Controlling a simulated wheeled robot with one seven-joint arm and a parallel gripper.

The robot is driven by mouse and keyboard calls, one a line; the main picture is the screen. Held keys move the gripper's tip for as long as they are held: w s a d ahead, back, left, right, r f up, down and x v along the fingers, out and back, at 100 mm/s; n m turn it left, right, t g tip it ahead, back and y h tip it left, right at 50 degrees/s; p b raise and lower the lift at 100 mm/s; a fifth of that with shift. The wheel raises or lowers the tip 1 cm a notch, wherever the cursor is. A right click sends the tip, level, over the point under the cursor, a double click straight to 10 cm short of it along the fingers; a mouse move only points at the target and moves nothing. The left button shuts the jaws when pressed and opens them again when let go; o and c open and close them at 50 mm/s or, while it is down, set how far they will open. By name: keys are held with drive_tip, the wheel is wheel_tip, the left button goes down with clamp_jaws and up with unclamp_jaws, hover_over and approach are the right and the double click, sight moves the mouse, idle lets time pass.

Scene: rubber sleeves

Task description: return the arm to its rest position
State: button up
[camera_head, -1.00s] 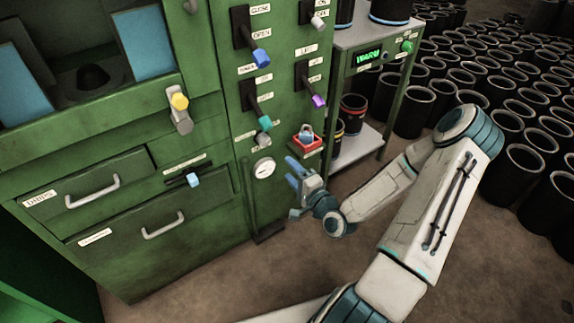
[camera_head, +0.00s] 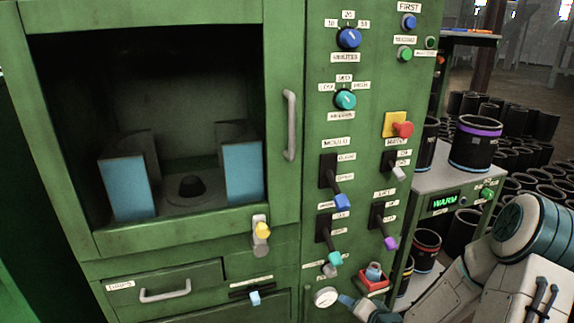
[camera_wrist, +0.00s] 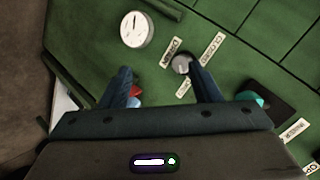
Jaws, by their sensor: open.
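My gripper (camera_wrist: 165,88) shows in the wrist view with its two blue fingers apart and nothing between them but the green panel behind. A round grey knob (camera_wrist: 182,64) shows beyond the right finger, and a white dial gauge (camera_wrist: 137,29) lies further up. A red and light blue part is partly hidden behind the left finger. In the head view my arm (camera_head: 440,292) comes in from the lower right and reaches to the panel's lower edge, beside the gauge (camera_head: 326,297).
The green machine (camera_head: 290,215) has an open chamber with two blue blocks (camera_head: 127,187). Levers and knobs stick out of its panel, including a red knob (camera_head: 403,129) and a purple-tipped lever (camera_head: 390,243). A grey cart (camera_head: 455,180) with black sleeves stands to the right.

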drive_tip(key=s+d+r+n+g+h+p, duration=0.1)
drive_tip(key=s+r+n+g+h+p, duration=0.3)
drive_tip(key=r, duration=0.8)
drive_tip(key=s+d+r+n+g+h+p, duration=0.15)
drive_tip(key=s+r+p, duration=0.25)
drive_tip(key=r+p, duration=0.55)
drive_tip(key=s+a+r+g+p, duration=0.1)
drive_tip(key=s+a+r+p, duration=0.1)
drive_tip(key=s+r, duration=0.4)
drive_tip(key=s+a+r+n+g+p, duration=0.1)
drive_tip(key=s+a+r, duration=0.3)
drive_tip(key=r, duration=0.9)
drive_tip(key=s+y+p, duration=0.1)
drive_tip(key=s, duration=0.2)
drive_tip(key=shift+s+r, duration=0.25)
drive_tip(key=shift+r, duration=0.15)
drive_tip(key=shift+n, duration=0.25)
